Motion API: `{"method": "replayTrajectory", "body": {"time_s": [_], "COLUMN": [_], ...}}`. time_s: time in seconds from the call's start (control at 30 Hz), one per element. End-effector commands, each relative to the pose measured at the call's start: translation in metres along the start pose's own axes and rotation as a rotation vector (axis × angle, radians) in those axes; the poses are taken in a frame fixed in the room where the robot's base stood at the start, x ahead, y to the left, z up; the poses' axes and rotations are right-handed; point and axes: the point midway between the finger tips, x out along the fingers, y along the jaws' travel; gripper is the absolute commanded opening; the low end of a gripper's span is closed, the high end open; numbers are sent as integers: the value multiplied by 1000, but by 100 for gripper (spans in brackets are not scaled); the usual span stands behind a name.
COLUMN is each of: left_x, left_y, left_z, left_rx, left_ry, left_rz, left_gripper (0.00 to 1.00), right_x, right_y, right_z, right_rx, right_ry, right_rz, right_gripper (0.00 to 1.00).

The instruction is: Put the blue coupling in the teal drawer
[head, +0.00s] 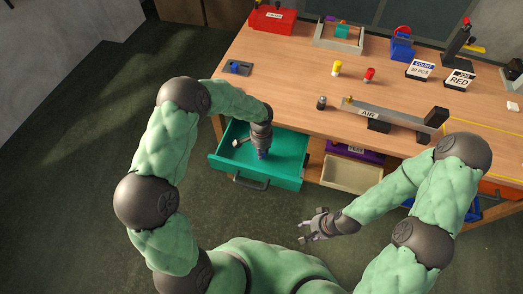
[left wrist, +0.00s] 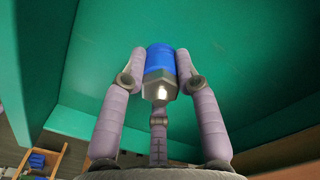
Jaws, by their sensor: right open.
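The teal drawer (head: 293,176) is pulled out from the left part of the bench, its handle facing me. My left gripper (head: 263,153) points down into the drawer. In the left wrist view its fingers are shut on the blue coupling (left wrist: 160,60), which has a blue body and a grey metal hex end. The teal drawer floor (left wrist: 230,40) fills the view behind it; I cannot tell if the coupling touches it. In the head view the gripper mostly hides the coupling. My right gripper (head: 308,228) is open and empty, low in front of the bench.
A small pale item (head: 240,142) lies in the drawer's back left. A cream bin (head: 352,174) and purple drawer (head: 355,151) are to its right. On the bench top stand a red box (head: 271,19), an air bar (head: 385,116), and yellow and red pieces (head: 369,74).

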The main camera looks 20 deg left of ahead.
Motion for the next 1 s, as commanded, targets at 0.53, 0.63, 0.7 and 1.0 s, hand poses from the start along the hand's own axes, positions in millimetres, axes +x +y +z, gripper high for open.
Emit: {"method": "replayTrajectory", "body": {"time_s": [0.53, 0.63, 0.7, 1.0], "left_x": [-7, -22, -36, -95], "left_y": [0, 0, -1, 0], "left_z": [0, 0, -1, 0], "left_rx": [0, 1, 0, 0], "left_ry": [1, 2, 3, 3], "left_rz": [0, -1, -1, -1], "left_gripper": [55, 55, 55, 55], "right_x": [-4, -11, -17, -39], "right_y": [-2, -4, -6, -14], "right_z": [0, 0, 1, 2], "right_rx": [0, 0, 0, 0], "right_ry": [0, 0, 0, 0], "right_rz": [0, 0, 0, 0], "right_gripper": [48, 48, 48, 48]}}
